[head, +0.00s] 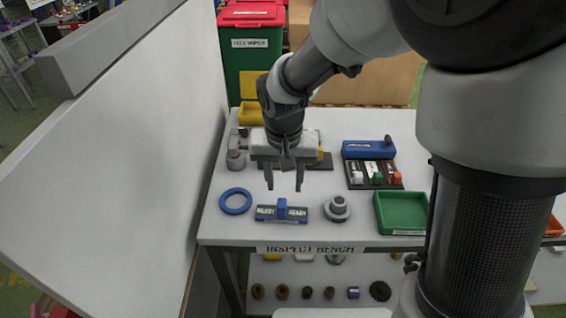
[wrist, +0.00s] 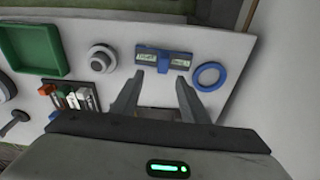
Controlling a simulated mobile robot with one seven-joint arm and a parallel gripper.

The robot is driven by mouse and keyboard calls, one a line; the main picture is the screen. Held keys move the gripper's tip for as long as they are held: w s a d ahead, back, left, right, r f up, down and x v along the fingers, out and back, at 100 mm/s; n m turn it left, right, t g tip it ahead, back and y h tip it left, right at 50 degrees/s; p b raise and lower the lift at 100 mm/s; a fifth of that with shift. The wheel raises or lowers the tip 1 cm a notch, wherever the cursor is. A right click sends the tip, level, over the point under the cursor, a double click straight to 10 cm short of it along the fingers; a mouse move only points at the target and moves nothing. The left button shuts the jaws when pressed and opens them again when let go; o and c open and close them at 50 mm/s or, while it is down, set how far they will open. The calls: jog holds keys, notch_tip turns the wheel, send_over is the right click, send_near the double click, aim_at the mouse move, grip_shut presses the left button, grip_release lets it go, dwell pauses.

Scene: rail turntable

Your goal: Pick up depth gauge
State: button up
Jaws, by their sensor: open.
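No item is labelled as a depth gauge, and I cannot tell for certain which one it is. A flat dark bar with a raised blue block (head: 283,208) and two light labels lies near the bench's front edge; it also shows in the wrist view (wrist: 164,57). My gripper (head: 285,188) is open and empty above the bench, fingers pointing down, just behind the bar in the head view. In the wrist view my gripper (wrist: 160,77) has its fingertips near the bar's edge, apart from each other. A grey knobbed instrument (head: 237,155) stands at the back left.
A blue ring (head: 236,201) and a grey flanged part (head: 337,208) flank the bar. A green tray (head: 402,212) is at the right, with a rack of coloured pieces (head: 374,174) behind. A white panel (head: 120,150) rises at the left. My arm hides the bench's right part.

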aim_at(282, 203)
jog(key=f, duration=0.5)
jog(key=shift+w+f, duration=0.25)
jog(key=shift+w, duration=0.1)
jog(key=f, duration=0.3)
jog(key=w+f, duration=0.1)
jog(key=f, duration=0.1)
jog(key=shift+a, duration=0.35)
jog(key=shift+r, duration=0.1)
jog(key=shift+c, duration=0.5)
grip_shut()
